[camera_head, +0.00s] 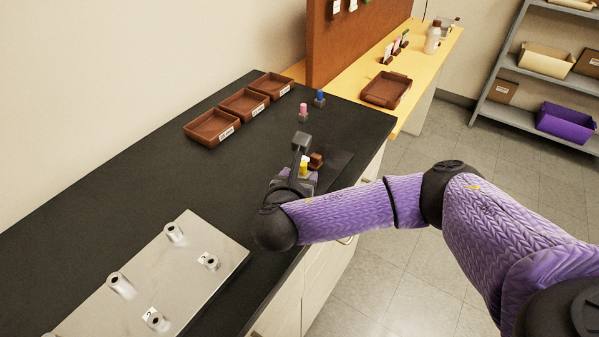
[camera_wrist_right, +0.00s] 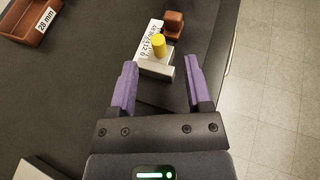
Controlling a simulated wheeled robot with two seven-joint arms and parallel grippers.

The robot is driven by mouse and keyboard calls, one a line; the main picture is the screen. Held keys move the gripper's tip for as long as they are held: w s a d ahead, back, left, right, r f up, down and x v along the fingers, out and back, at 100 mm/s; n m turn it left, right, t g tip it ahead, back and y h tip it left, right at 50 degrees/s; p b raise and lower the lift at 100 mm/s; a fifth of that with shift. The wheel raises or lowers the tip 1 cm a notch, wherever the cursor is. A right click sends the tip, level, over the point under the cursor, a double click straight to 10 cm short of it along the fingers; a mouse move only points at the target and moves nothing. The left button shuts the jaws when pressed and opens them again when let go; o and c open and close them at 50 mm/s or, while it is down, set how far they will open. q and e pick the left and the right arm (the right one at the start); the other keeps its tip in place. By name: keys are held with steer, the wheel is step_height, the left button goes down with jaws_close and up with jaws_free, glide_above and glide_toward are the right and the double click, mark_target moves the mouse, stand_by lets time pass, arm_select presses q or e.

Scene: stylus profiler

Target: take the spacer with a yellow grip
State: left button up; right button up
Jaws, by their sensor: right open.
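The spacer's block lies just ahead, between the lines of the fingertips, and I see nothing held. My left gripper is not in view.
Spacers with a pink grip (camera_head: 303,109) and a blue grip (camera_head: 320,97) stand farther back. Brown labelled trays (camera_head: 229,132) line the wall side. A metal plate with posts (camera_head: 205,237) lies at the near left. The bench edge is close on the right.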

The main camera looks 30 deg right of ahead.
mark_target(303, 170)
steer(key=b+x, duration=0.1)
steer(key=x, duration=0.1)
steer(key=f+b+x, duration=0.1)
steer(key=x, duration=0.2)
steer(key=shift+a+b, duration=0.15)
steer(key=shift+b, duration=0.15)
steer(key=shift+w+d, duration=0.2)
steer(key=shift+d, duration=0.05)
steer(key=shift+r, duration=0.1)
jaws_close()
